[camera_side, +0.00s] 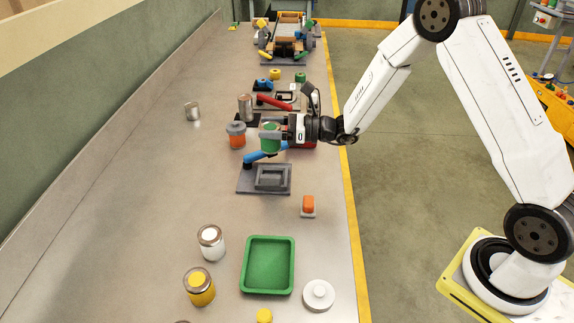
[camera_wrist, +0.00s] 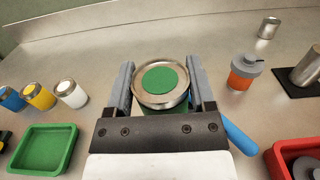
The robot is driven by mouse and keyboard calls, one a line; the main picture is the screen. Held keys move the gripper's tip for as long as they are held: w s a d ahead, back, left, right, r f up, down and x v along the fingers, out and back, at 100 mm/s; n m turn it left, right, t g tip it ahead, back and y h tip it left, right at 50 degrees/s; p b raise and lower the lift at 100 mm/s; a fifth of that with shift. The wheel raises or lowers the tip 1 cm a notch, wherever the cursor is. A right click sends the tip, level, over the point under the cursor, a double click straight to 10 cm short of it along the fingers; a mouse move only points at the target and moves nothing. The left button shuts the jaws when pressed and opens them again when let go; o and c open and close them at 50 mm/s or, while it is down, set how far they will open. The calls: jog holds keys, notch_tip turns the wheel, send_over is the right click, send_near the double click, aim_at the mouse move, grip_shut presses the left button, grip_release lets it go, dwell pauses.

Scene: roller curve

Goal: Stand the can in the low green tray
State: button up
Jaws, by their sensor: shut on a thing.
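The can (camera_side: 270,137) has a green body. In the wrist view its silver top with a green disc (camera_wrist: 160,82) faces the camera between the fingers. My gripper (camera_side: 272,134) is shut on the can and holds it upright above the bench, close to a blue handle. In the wrist view the two fingers of my gripper (camera_wrist: 161,88) press on either side of the can. The low green tray (camera_side: 268,265) lies empty on the bench at the front, well apart from the can. It also shows at the lower left of the wrist view (camera_wrist: 42,150).
A grey fixture (camera_side: 248,182) with a blue handle (camera_side: 262,156) stands below the can. An orange jar (camera_side: 236,135) is left of it. A white can (camera_side: 211,243) and a yellow can (camera_side: 199,287) stand left of the tray; a white round lid (camera_side: 318,295) lies right of it.

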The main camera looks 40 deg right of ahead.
dwell(0.4)
jog(key=s+a+f+n+g+y, duration=0.2)
jog(key=s+a+n+g+y, duration=0.3)
jog(key=s+a+n+g, duration=0.75)
jog(key=s+a+f+m, duration=0.3)
jog(key=s+a+f, duration=0.1)
jog(key=s, duration=0.3)
jog(key=shift+a+f, duration=0.2)
jog(key=shift+a, duration=0.25)
jog(key=shift+f+m, duration=0.15)
jog(key=shift+m, duration=0.1)
jog(key=shift+f, duration=1.65)
jog(key=shift+f, duration=0.15)
jog(key=o, duration=1.3)
jog(key=shift+o, duration=0.2)
